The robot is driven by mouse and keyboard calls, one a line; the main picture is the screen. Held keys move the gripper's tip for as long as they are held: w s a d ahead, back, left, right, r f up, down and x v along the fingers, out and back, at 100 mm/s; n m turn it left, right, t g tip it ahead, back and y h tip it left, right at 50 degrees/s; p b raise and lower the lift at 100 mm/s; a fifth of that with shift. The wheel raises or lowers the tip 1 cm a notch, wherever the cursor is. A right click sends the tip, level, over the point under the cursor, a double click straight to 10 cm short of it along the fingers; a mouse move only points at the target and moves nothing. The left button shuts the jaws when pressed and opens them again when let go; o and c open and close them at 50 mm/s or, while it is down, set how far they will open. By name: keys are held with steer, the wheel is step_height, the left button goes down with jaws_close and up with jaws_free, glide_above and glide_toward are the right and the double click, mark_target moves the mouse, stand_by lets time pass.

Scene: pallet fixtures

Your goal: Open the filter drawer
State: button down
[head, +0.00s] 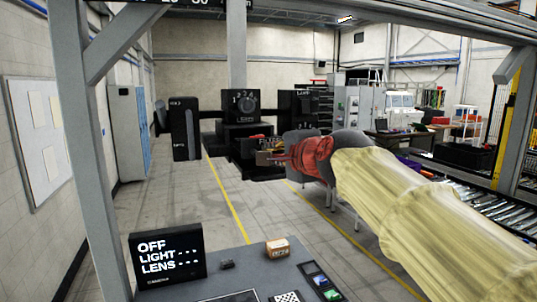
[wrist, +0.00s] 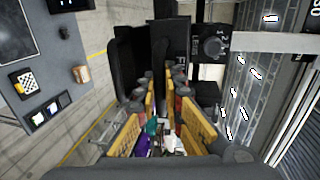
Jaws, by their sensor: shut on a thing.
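The filter drawer (head: 262,172) is a black part low on the middle black fixture, under a dial box (head: 241,104) numbered 1 to 4. A label beginning "FI" shows on the black panel (wrist: 180,45) in the wrist view. My gripper (head: 268,157) is at the drawer's front in the head view. In the wrist view my gripper (wrist: 160,92) has its yellow fingers closed in on a dark part at the drawer front. The fingers hide most of the grip. How far the drawer stands out is hard to tell.
A black door box (head: 185,128) stands left of the dial, and a black stack (head: 311,107) stands right. A grey table (head: 245,262) in front carries a black sign (head: 167,254) and a small brown box (head: 278,248). A grey post (head: 88,150) is at left.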

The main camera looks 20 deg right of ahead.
steer(key=shift+s+f, duration=0.15)
steer(key=shift+s, duration=0.55)
steer(key=c, duration=2.2)
jaws_free()
steer(key=shift+c, duration=0.2)
steer(key=v, duration=1.2)
